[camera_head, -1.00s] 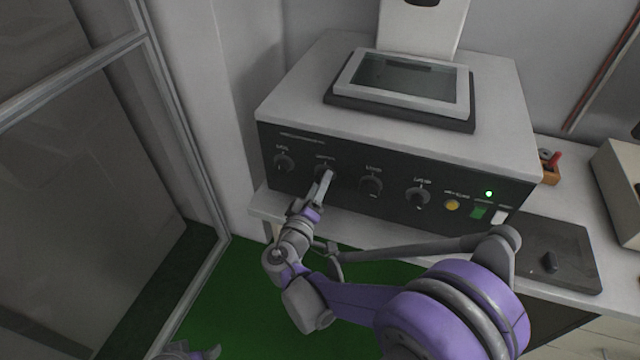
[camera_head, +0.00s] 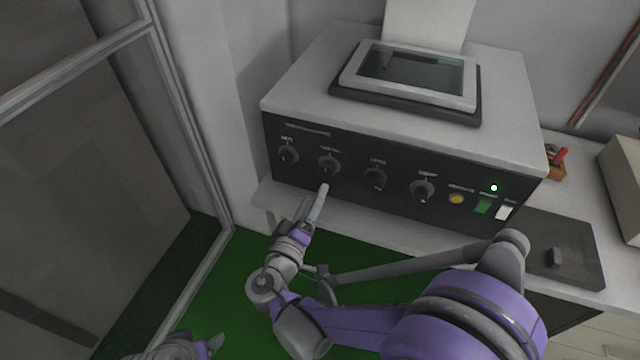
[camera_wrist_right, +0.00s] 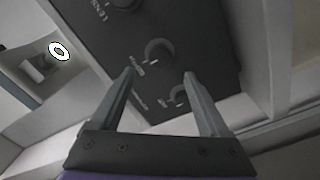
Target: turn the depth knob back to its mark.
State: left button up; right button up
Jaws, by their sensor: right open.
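The second knob from the left (camera_head: 329,166), apparently the depth knob, sits directly beyond my right gripper (camera_head: 322,192). In the right wrist view this knob (camera_wrist_right: 160,52) lies ahead of the two fingertips. My right gripper (camera_wrist_right: 160,76) is open and empty, its fingers apart and off the knob. I cannot read the knob's mark clearly. My left gripper (camera_head: 205,346) shows only partly at the bottom left, away from the panel; its jaws are unclear.
Neighbouring knobs stand at the left (camera_head: 289,156) and right (camera_head: 375,180), with another (camera_head: 422,191) farther right. A glass partition (camera_head: 110,130) stands at the left.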

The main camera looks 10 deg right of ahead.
jog(key=v, duration=0.3)
dwell(1.5)
